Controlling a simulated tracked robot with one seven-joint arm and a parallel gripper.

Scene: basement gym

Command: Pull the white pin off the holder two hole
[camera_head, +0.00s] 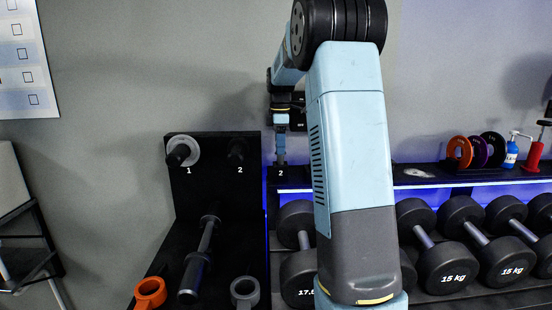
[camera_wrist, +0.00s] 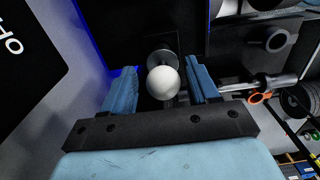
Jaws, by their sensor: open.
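In the wrist view, the white pin (camera_wrist: 163,83) shows as a round white head, seen end-on between the fingers of my gripper (camera_wrist: 161,74). The blue fingers are spread, with dark gaps on both sides of the head, and hold nothing. A grey round part and a dark holder (camera_wrist: 174,38) lie beyond the pin; the hole itself is hidden. In the head view my gripper (camera_head: 281,154) points down at a small black holder marked 2 (camera_head: 281,174) on the shelf end. The pin cannot be made out there.
Left of the gripper, a black rack (camera_head: 215,180) has pegs marked 1 and 2, with a grey ring (camera_head: 187,152) on peg 1. A dumbbell handle (camera_head: 203,255), orange clamp (camera_head: 150,292) and grey clamp (camera_head: 244,291) sit below. Dumbbells (camera_head: 450,268) line the right.

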